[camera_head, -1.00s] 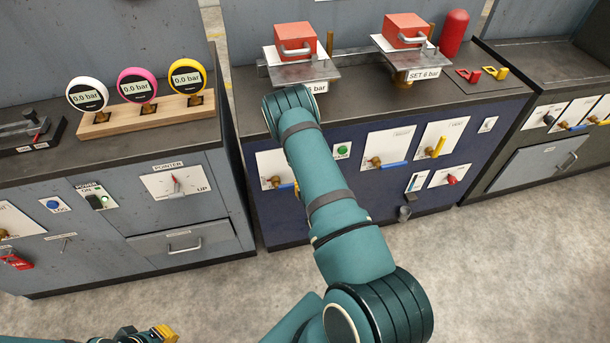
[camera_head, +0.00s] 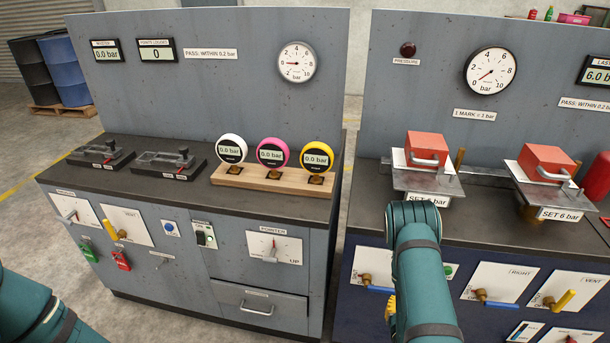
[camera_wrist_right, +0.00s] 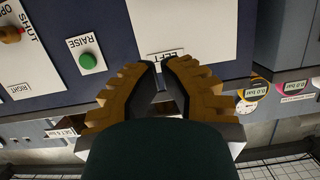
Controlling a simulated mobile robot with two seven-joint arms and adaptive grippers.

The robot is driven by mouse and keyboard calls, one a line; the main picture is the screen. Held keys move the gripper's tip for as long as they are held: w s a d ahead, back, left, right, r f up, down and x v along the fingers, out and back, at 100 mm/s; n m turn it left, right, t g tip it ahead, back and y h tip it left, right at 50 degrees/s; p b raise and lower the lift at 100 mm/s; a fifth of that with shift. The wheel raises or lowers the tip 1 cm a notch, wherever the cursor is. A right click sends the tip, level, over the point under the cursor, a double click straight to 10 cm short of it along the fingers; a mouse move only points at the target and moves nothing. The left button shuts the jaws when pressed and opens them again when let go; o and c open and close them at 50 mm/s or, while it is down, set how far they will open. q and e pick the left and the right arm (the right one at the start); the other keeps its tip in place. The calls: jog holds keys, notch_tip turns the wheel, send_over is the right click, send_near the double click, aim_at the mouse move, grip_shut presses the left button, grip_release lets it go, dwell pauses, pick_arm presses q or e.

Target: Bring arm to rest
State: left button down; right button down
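My right arm (camera_head: 420,265) reaches up from the lower right in front of the blue cabinet, its gripper mostly hidden behind it. A bit of yellow fingertip (camera_head: 390,306) shows by the blue-handled valve (camera_head: 377,288). In the right wrist view the two ridged yellow-brown fingers (camera_wrist_right: 160,68) have tips close together before the white LEFT plate (camera_wrist_right: 190,30). Whether they touch or hold anything is unclear. My left arm (camera_head: 30,312) shows at the lower left edge; its gripper is out of view.
The green RAISE button (camera_wrist_right: 88,61) is beside the fingers. Red blocks (camera_head: 427,148) sit on metal plates above. Three round gauges stand in a wooden rack (camera_head: 262,181) on the grey cabinet (camera_head: 205,280). A floor gap separates the cabinets.

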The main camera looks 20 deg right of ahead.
jog(key=w+a+f+n+g+y, duration=0.1)
jog(key=a+f+g+y, duration=0.15)
jog(key=a, duration=0.65)
jog(key=a+f+g+y, duration=0.1)
jog(key=a+g+y, duration=0.25)
jog(key=a, duration=0.55)
jog(key=s+a+r+n+g+y, duration=0.2)
jog(key=s+a+y, duration=0.1)
jog(key=a, duration=0.4)
jog(key=s+a+r+n+g+y, duration=0.2)
jog(key=s+a+r+g, duration=0.1)
jog(key=a, duration=0.4)
jog(key=shift+s+a+y, duration=0.4)
jog(key=shift+s, duration=0.35)
jog(key=shift+d, duration=0.1)
